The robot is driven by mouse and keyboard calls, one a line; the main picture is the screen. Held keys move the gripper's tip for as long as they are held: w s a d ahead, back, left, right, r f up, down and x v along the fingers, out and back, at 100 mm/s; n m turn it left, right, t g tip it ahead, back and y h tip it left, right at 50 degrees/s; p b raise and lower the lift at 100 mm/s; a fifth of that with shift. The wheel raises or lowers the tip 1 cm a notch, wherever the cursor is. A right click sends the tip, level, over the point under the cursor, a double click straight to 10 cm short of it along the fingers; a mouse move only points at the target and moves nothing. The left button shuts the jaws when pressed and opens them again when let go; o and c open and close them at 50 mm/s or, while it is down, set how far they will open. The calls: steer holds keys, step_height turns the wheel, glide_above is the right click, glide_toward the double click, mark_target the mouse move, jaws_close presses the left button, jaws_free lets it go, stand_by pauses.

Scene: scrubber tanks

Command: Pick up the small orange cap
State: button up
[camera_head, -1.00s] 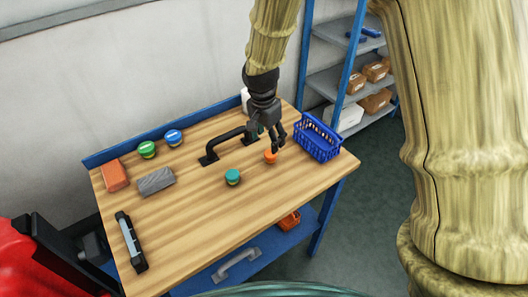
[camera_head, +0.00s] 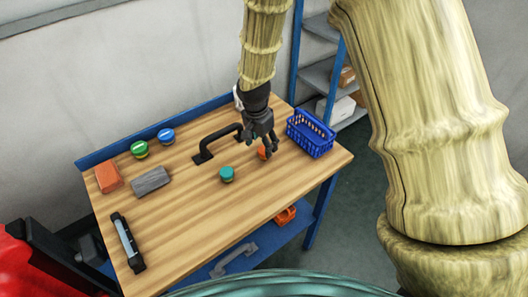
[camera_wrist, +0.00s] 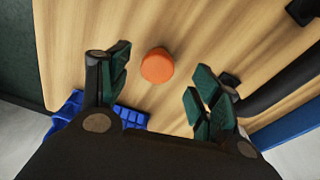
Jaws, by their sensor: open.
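The small orange cap (camera_wrist: 157,66) is a round orange piece on the wooden table top. In the head view the orange cap (camera_head: 262,153) is partly hidden behind my gripper's fingers. My gripper (camera_head: 263,148) points down over the table at the cap. In the wrist view my gripper (camera_wrist: 155,92) is open, with dark green finger pads spread apart. The cap lies between the lines of the two fingers, a little beyond their tips, and nothing is held. I cannot tell the exact height of the fingertips above the table.
A blue basket (camera_head: 311,134) stands close to the right of my gripper. A black handle (camera_head: 217,143) rises from the table to the left. A teal-topped cap (camera_head: 227,174) sits nearby. The table's front middle (camera_head: 190,220) is clear.

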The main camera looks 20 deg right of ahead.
steer(key=shift+w+d+f+p, duration=0.1)
steer(key=shift+d+f+p, duration=0.2)
steer(key=shift+f, duration=0.3)
steer(key=shift+w+d+f+p, duration=0.15)
steer(key=shift+f+p, duration=0.15)
steer(key=shift+f, duration=0.25)
steer(key=shift+d+f, duration=0.1)
steer(key=shift+f, duration=0.85)
steer(key=c, duration=1)
